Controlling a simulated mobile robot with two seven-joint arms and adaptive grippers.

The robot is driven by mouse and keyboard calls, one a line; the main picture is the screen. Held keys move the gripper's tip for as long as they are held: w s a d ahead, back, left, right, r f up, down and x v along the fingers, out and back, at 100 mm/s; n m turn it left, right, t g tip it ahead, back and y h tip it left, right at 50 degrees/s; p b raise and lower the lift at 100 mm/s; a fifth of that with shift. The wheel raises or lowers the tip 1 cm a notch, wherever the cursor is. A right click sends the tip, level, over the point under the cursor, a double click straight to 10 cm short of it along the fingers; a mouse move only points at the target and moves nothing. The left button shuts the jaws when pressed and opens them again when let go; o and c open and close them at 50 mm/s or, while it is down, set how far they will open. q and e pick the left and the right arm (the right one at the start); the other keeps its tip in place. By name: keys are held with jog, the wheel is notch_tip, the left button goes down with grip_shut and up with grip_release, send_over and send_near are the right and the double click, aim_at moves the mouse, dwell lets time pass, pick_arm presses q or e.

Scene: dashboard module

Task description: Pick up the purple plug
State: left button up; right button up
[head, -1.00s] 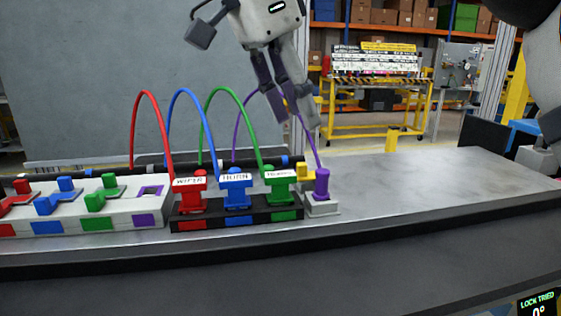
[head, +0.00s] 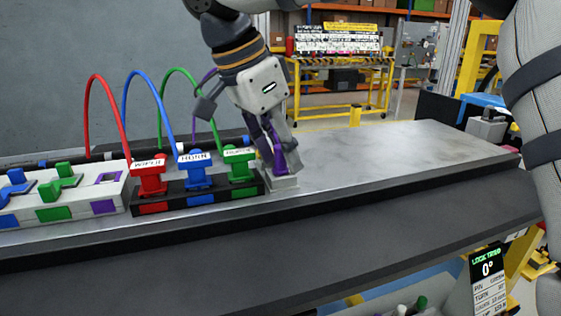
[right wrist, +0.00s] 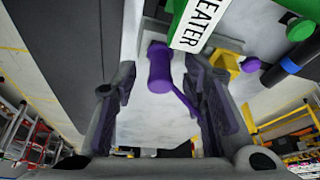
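My right gripper (head: 279,152) reaches down over the plug. In the right wrist view its two fingers (right wrist: 160,85) are apart, one on each side of the plug, with visible gaps. In the head view the fingers partly hide the plug. My left gripper is not in view.
Red (head: 149,177), blue (head: 195,170) and green (head: 240,164) plugs with arched cables stand close left in a black holder (head: 168,207). A white module (head: 72,208) with a purple-marked slot lies farther left. The bench (head: 390,160) is clear to the right.

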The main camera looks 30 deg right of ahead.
aim_at(280, 146)
grip_shut()
notch_tip(280, 146, up, 10)
dwell(0.3)
jog(key=shift+f, duration=0.15)
